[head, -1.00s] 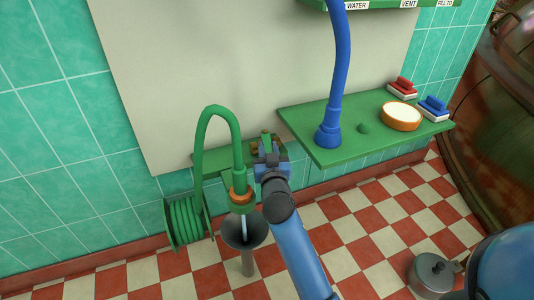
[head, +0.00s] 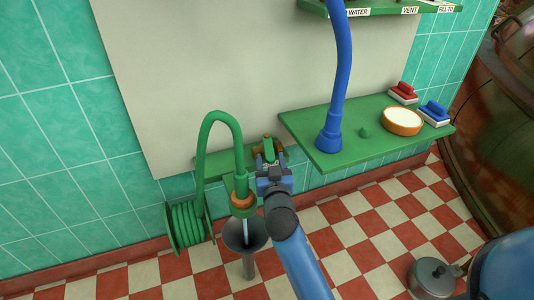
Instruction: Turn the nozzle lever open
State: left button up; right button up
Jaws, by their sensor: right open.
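A green upright lever (head: 268,146) with brass-coloured parts around it stands at the small green shelf (head: 225,163) against the wall. The green hose (head: 224,116) arcs over to a nozzle with an orange collar (head: 243,200). The nozzle points down into a grey funnel (head: 246,240), with a pale thin streak below it. My right gripper (head: 268,163) is open, just in front of the lever and right of the nozzle. It hides the lower part of the lever's mount. I cannot tell whether its fingers touch the lever. My left gripper is not in view.
A green hose reel (head: 187,227) hangs at the left. A larger green shelf (head: 310,145) at the right holds a thick blue hose (head: 338,80), a round orange-rimmed thing (head: 401,121) and two brushes. A grey lidded pot (head: 434,274) stands on the checkered floor.

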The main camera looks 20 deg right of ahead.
jog(key=s+a+p, duration=0.1)
jog(key=s, duration=0.6)
jog(key=shift+s+a, duration=0.2)
jog(key=shift+s, duration=0.15)
jog(key=shift+r, duration=0.1)
jog(key=shift+c, duration=0.4)
